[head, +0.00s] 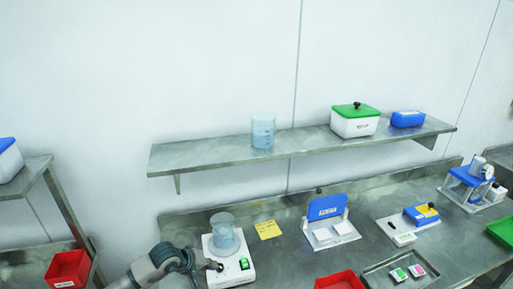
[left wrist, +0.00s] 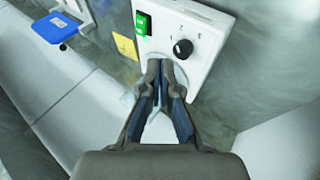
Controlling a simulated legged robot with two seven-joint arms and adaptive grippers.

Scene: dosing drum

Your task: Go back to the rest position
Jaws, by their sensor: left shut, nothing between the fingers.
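My left gripper (head: 215,266) comes in from the lower left in the head view, at the front of the white stirrer (head: 238,272). In the left wrist view my left gripper (left wrist: 166,68) has its fingertips together with nothing between them. Its tips are in front of the stirrer's panel (left wrist: 205,30), just below the black knob (left wrist: 183,48) and the green switch (left wrist: 143,23). I cannot tell whether they touch the panel. A glass beaker (head: 224,234) stands on the stirrer. My right gripper is not in view.
A wall shelf (head: 205,156) holds a beaker (head: 263,131), a green-lidded box (head: 355,122) and a blue box (head: 407,119). On the bench are a yellow note (head: 268,229), a blue device (head: 328,212) and a tray (head: 375,276). Red bins (head: 68,270) stand left and front.

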